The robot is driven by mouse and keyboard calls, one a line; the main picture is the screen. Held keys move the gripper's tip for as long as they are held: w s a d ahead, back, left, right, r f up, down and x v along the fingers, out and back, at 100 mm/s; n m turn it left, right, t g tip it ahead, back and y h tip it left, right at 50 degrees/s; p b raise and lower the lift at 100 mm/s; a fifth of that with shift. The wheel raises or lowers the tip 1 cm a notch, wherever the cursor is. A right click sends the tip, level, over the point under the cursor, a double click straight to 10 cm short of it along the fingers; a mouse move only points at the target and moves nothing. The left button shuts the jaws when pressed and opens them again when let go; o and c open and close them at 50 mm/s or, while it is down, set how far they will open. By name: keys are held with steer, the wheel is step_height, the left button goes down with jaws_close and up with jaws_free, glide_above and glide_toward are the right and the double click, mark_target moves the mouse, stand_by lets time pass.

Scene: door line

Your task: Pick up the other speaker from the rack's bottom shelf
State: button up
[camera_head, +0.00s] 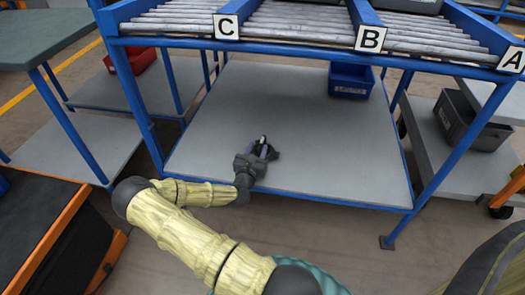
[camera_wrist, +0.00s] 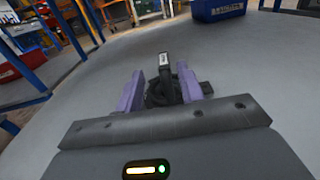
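A small dark object with a pale end, probably the speaker (camera_wrist: 165,72), lies on the rack's grey bottom shelf (camera_head: 310,120). In the wrist view its narrow black part stands between the purple fingers of my gripper (camera_wrist: 162,88), with gaps on both sides. A rounder dark part lies lower between the fingers; whether they touch it I cannot tell. In the head view my gripper (camera_head: 262,149) is low over the front middle of the shelf and hides most of the object. The fingers are apart.
A blue bin (camera_head: 350,81) stands at the back right of the shelf. Blue rack posts and the roller deck (camera_head: 300,24), with signs C, B and A, frame the space. A dark crate (camera_head: 468,120) sits on a cart at right. The shelf around my gripper is mostly clear.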

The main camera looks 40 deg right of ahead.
mark_target(260, 146)
steer(key=b+x, duration=0.3)
steer(key=x, duration=0.1)
steer(key=shift+d+f, duration=0.15)
steer(key=shift+d, duration=0.25)
steer(key=shift+w+d, duration=0.1)
steer(key=shift+d, duration=0.15)
jaws_close()
